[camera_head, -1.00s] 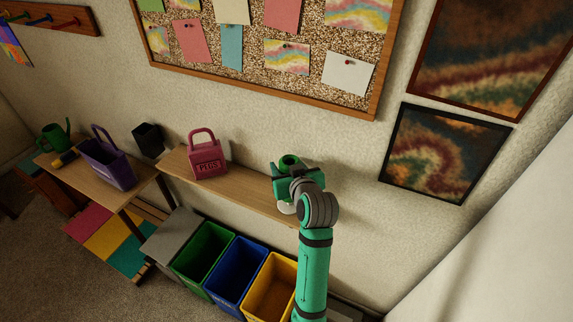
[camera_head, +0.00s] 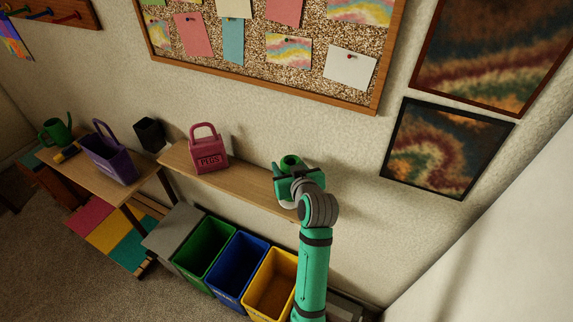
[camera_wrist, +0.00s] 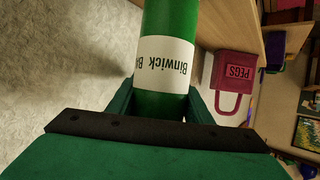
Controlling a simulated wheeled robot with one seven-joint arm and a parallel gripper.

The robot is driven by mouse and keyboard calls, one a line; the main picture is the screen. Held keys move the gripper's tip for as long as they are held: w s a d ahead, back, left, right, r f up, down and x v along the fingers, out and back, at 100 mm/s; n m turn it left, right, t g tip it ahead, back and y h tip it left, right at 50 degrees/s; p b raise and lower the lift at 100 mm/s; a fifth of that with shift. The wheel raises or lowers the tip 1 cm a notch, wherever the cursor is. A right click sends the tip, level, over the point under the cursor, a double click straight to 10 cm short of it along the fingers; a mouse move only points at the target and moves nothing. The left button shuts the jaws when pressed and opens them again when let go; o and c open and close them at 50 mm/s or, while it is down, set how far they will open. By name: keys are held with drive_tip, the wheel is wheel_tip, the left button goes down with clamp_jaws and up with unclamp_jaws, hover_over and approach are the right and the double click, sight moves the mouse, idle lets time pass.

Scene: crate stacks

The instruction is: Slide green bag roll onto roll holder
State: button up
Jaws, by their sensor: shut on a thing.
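My gripper (camera_wrist: 158,108) is shut on the green bag roll (camera_wrist: 168,20). The roll has a white band with dark lettering, and a finger shows on each side of it in the wrist view. In the head view the green roll (camera_head: 290,161) shows its round end with a dark hole, facing up, above the right part of the wooden shelf. My gripper (camera_head: 291,178) is around it there, partly hidden by my wrist. I cannot make out the roll holder in either view; my arm may hide it.
A pink PEGS basket (camera_head: 209,158) stands on the wooden shelf (camera_head: 240,183), left of my gripper. Green (camera_head: 204,252), blue (camera_head: 238,268) and yellow (camera_head: 270,285) bins stand below. A purple basket (camera_head: 112,165) is farther left. The wall with a corkboard (camera_head: 250,72) rises behind.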

drive_tip(key=shift+f, duration=0.9)
drive_tip(key=o, duration=1.3)
drive_tip(key=shift+c, duration=0.2)
drive_tip(key=v, duration=1.1)
drive_tip(key=s+a+f+m+t+h, duration=0.1)
drive_tip(key=s+f+m+h, duration=0.3)
drive_tip(key=s+f, duration=1.2)
drive_tip(key=s+a+r+t, duration=0.1)
drive_tip(key=s+r, duration=0.1)
drive_tip(key=s, duration=2.1)
drive_tip(key=shift+s+n+t, duration=0.3)
drive_tip(key=shift+s, duration=0.05)
